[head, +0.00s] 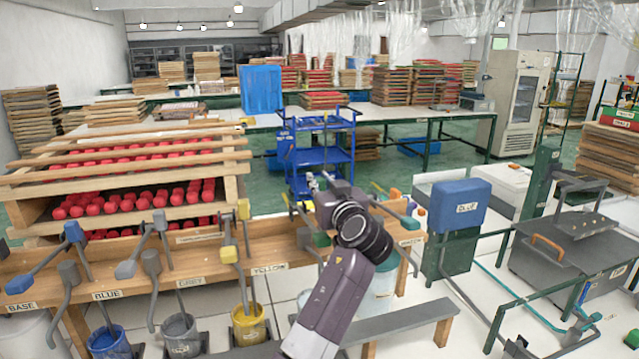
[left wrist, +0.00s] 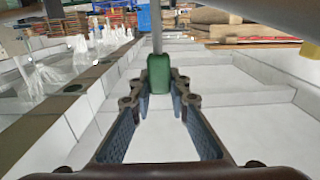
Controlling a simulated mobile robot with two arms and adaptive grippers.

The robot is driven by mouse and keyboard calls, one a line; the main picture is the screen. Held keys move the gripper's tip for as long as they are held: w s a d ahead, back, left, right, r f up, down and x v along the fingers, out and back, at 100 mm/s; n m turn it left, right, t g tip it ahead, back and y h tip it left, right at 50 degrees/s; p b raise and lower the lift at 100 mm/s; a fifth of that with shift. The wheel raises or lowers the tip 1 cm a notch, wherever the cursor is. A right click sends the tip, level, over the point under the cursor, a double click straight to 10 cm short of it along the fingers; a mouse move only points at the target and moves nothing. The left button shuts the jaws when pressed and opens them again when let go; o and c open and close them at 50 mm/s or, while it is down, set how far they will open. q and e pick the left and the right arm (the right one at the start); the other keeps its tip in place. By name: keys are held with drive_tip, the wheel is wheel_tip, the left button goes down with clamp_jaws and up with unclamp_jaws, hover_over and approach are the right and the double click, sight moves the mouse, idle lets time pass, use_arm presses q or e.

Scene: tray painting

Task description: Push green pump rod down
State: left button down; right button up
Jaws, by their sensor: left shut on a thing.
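The green pump rod's green grip (left wrist: 158,73) sits in the middle of the left wrist view, with a grey rod (left wrist: 157,28) running up from it. My left gripper (left wrist: 158,97) is shut on this grip, one finger on each side near the fingertips. In the head view my left arm and wrist cover the green pump and most of my gripper. A green block (head: 320,239) shows just left of my wrist, and a small green part (head: 411,222) shows right of it. My right gripper is in neither view.
A wooden bench (head: 205,262) carries blue, grey and yellow pumps over a blue bucket (head: 108,344), a grey bucket (head: 180,335) and a yellow bucket (head: 249,325). Red items fill a wooden rack (head: 232,190) behind. A blue trolley (head: 320,157) stands beyond.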

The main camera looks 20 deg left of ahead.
use_arm(q)
drive_tip(key=c, duration=1.8)
unclamp_jaws()
drive_tip(key=shift+r, duration=0.1)
drive_tip(key=shift+s+d, duration=0.1)
drive_tip(key=v, duration=0.7)
drive_tip(key=shift+s, duration=0.2)
drive_tip(key=shift+d, duration=0.1)
